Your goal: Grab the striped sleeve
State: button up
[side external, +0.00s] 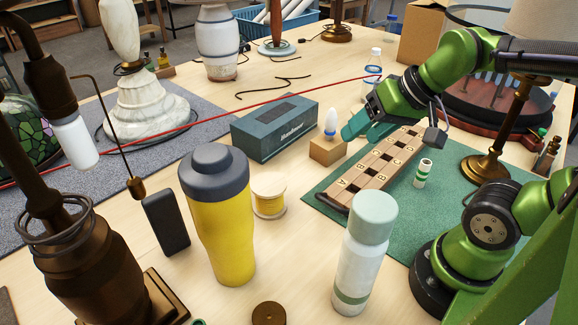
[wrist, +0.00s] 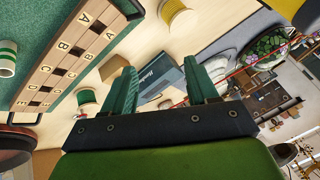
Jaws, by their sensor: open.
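The striped sleeve (side external: 422,172), a small white cylinder with green bands, stands upright on the green mat (side external: 325,180), just right of the lettered wooden rack (side external: 370,172). In the wrist view the sleeve (wrist: 8,58) shows at the left edge, beside the rack (wrist: 72,52). My gripper (side external: 352,126) is open and in the air, left of and behind the sleeve, near the small wooden block with a white bulb. In the wrist view, the two green fingers of the gripper (wrist: 162,85) are spread, with nothing held between them.
The wooden block (side external: 327,150) and the dark blue box (side external: 275,127) stand close to my gripper. A white bottle (side external: 365,250), a yellow tumbler (side external: 220,215) and a yellow spool (side external: 269,195) stand in front. A brass lamp (side external: 495,135) rises right of the sleeve.

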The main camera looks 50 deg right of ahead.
jog(key=w+d+f+m+g+h, duration=0.1)
jog(key=d+f+m+g, duration=0.1)
jog(key=d+m, duration=0.6)
jog(key=m+g, duration=0.5)
jog(key=m, duration=1.3)
send_over(421, 174)
jog(key=d, duration=0.2)
notch_tip(421, 174, down, 4)
jog(key=r, duration=0.1)
jog(key=f, duration=1.7)
jog(key=shift+w+a+f, duration=0.15)
jog(key=shift+a, duration=0.2)
jog(key=c, duration=1)
